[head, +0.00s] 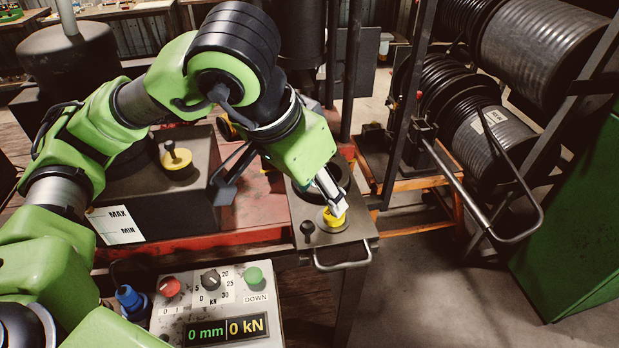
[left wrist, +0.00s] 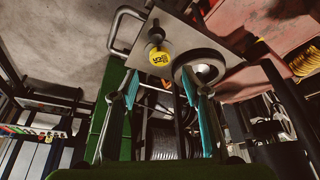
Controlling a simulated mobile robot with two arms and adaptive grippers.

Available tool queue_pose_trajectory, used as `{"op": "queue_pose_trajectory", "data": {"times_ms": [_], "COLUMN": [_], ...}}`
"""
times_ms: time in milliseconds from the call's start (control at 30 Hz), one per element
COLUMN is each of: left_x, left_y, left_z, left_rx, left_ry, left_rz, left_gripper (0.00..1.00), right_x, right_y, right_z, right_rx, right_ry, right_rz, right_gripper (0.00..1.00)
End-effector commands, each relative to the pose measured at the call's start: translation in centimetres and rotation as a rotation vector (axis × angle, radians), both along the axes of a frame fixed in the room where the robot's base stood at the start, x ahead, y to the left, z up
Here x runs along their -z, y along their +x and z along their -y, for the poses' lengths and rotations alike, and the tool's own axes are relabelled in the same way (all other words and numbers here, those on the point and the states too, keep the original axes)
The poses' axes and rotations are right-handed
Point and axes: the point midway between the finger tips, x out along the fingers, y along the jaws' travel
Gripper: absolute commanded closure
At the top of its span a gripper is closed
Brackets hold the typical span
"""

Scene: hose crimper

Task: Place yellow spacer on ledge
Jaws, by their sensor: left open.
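The yellow spacer (head: 335,217) is a small round piece at the front right of a grey metal plate with a front handle (head: 362,238). It appears to sit on the plate. It also shows in the left wrist view (left wrist: 160,58), with dark lettering on its face. My left gripper (head: 330,192) reaches down to it from above and partly hides it in the head view. In the left wrist view the two fingers (left wrist: 160,78) are spread apart, with the spacer beyond and between their tips. Contact between fingers and spacer cannot be told. My right gripper is not in view.
A black knob (head: 308,230) stands on the plate left of the spacer. A dark ring (left wrist: 201,66) lies beside the spacer. A control box (head: 215,310) reads 0 mm and 0 kN. A dark tank (head: 150,205) stands left; hose reels (head: 490,130) stand right.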

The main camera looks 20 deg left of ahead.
Motion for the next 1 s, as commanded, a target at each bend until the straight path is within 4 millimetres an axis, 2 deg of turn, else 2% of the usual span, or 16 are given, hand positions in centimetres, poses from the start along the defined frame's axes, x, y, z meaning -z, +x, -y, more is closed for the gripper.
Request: {"op": "queue_pose_trajectory", "data": {"times_ms": [200,333,1000], "left_x": [-3.4,-4.2,-4.4], "left_y": [-1.3,-1.7,-1.9], "left_z": [-0.5,-0.7,-0.8], "left_rx": [0.000,-0.001,0.000], "left_ry": [0.000,-0.001,0.000], "left_rz": [0.003,0.002,-0.001], "left_gripper": [0.57,0.57,0.57], "right_x": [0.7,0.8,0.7], "right_y": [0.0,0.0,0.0], "right_z": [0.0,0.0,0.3], "right_rx": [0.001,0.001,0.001], "right_ry": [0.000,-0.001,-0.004], "right_rz": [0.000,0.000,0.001], "right_gripper": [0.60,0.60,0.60]}}
